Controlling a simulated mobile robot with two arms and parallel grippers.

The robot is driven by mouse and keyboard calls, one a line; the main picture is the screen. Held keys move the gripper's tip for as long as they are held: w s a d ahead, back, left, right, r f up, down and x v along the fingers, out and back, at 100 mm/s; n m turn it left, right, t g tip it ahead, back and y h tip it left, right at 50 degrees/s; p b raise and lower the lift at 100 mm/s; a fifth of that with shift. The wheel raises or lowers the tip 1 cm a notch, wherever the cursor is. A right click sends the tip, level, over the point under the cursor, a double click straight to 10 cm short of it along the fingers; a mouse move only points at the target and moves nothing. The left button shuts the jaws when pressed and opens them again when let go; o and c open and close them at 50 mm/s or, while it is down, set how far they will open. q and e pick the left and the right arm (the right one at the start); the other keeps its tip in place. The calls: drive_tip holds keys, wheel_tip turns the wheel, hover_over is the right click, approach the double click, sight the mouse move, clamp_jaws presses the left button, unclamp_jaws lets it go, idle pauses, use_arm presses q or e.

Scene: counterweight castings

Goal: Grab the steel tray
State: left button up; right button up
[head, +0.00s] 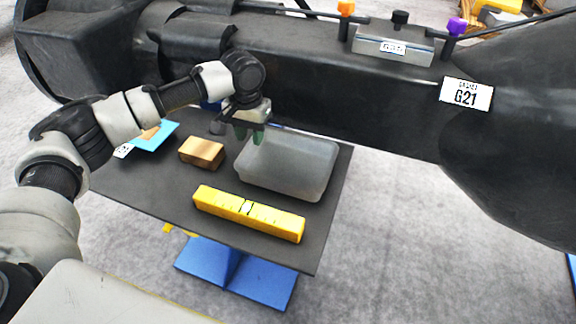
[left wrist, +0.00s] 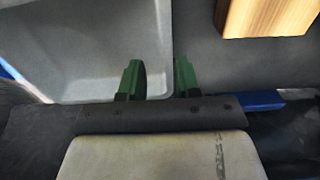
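The steel tray (head: 290,187) is a grey, empty, open-topped tray with rounded corners, upright on the dark table (head: 150,204). My left gripper (head: 249,136) points down at the tray's far left corner in the head view. In the left wrist view, its two green fingers (left wrist: 158,80) are apart. One finger lies over the inside of the tray (left wrist: 85,45) and the other over the outside, with the rim between them. I cannot tell how far the fingertips reach below the rim. My right gripper is not in view.
A yellow level-like bar (head: 248,213) lies in front of the tray. A wooden block (head: 201,152) is to its left, also in the left wrist view (left wrist: 268,15). A blue sheet (head: 155,137) lies farther left. A large black casting (head: 330,75) stands close behind the table.

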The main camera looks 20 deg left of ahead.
sight(251, 158)
use_arm(q)
drive_tip(key=shift+a+f, duration=0.15)
drive_tip(key=shift+f, duration=1.4)
drive_tip(key=shift+a+f, duration=0.1)
drive_tip(key=shift+f, duration=1.45)
clamp_jaws()
